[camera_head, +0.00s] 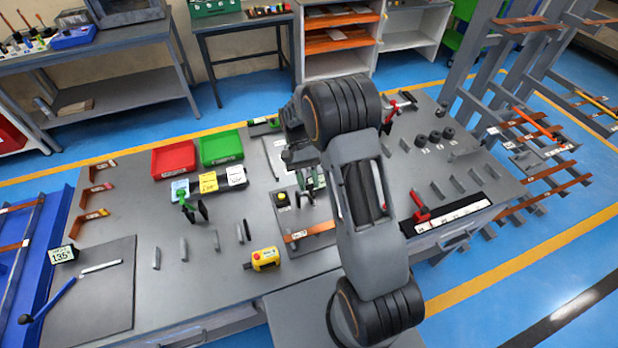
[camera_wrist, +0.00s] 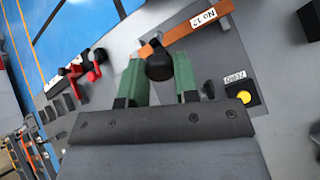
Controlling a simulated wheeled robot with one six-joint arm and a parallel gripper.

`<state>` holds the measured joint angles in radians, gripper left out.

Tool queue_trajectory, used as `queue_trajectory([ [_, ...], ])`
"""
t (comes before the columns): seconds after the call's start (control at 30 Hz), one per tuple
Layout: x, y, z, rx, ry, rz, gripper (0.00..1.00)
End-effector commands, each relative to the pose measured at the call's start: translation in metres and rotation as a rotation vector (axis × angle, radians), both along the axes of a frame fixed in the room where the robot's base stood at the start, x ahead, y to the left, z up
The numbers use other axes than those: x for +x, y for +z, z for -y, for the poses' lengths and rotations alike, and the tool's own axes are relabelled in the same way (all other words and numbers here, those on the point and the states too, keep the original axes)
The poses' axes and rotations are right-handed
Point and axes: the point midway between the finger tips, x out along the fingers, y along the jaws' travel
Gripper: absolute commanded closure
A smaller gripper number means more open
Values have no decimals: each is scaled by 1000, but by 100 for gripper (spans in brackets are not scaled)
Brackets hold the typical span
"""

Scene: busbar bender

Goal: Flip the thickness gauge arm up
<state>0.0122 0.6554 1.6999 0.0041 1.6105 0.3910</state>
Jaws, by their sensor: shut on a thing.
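My gripper (camera_wrist: 160,77) has its green fingers on either side of a round black knob (camera_wrist: 160,66) in the wrist view and is shut on it. The knob looks like the end of the thickness gauge arm, but the arm behind it is hidden by the knob and fingers. A copper bar (camera_wrist: 188,33) labelled "No 12" lies just beyond the knob; it also shows in the head view (camera_head: 308,232). In the head view my own arm covers most of the gripper and gauge, so the gauge arm's angle cannot be told.
A yellow button (camera_wrist: 244,97) on a dark plate is right of the fingers. Red-handled clamps (camera_wrist: 92,68) stand left.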

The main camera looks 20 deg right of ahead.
Motion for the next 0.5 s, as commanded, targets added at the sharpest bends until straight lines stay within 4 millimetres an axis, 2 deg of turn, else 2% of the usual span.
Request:
queue_trajectory([
  [0.2, 20, 4, -2, -5, 14, -156, 100],
  [0.5, 36, 5, -4, -5, 19, -286, 100],
])
